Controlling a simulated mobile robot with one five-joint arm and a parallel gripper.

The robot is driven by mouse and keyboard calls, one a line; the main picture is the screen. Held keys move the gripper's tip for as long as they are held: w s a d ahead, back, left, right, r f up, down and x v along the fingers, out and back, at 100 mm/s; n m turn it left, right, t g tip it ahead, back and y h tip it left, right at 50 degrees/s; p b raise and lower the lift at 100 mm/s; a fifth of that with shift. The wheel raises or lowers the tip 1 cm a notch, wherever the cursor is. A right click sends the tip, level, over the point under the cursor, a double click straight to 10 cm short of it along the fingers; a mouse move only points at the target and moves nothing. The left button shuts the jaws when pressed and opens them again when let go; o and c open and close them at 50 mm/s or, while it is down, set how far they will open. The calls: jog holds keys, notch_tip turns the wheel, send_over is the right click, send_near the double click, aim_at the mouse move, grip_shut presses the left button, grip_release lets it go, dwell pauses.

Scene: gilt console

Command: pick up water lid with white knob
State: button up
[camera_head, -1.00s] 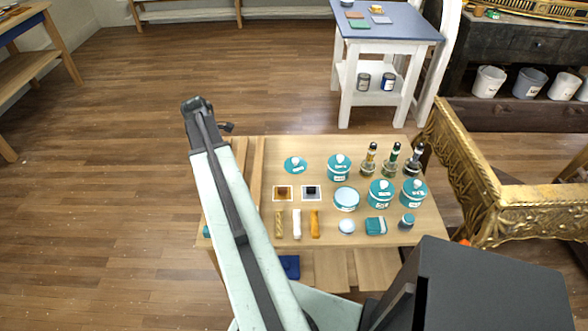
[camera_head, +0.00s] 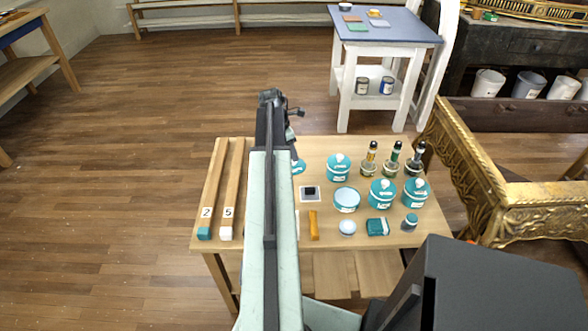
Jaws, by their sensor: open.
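The water lid (camera_head: 299,168) is a teal disc lying flat at the back of the wooden table, left of the lidded teal jars. My arm covers its left part; its white knob is hard to make out now. An uncovered teal jar with a pale blue top surface (camera_head: 346,200) stands in front and to the right. My gripper (camera_head: 290,130) is at the far end of my arm, beyond the table's back edge and close behind the lid. It is open and partly hidden by the arm; nothing shows in it.
Lidded teal jars (camera_head: 339,168) and dark-capped bottles (camera_head: 390,160) stand to the right. Two wooden bars (camera_head: 222,185) lie at the left. A gilt console (camera_head: 490,190) borders the right side. A blue-topped stand (camera_head: 385,25) is behind; floor left is clear.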

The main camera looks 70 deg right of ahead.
jog(key=b+x, duration=0.3)
jog(key=x, duration=0.1)
jog(key=shift+a+f+b, duration=0.15)
jog(key=shift+f+b, duration=0.15)
jog(key=shift+f, duration=0.1)
jog(key=shift+r, duration=0.2)
grip_shut()
notch_tip(320, 180, up, 10)
jog(key=p, duration=1)
jog(key=shift+r+p, duration=0.15)
jog(key=shift+p, duration=0.2)
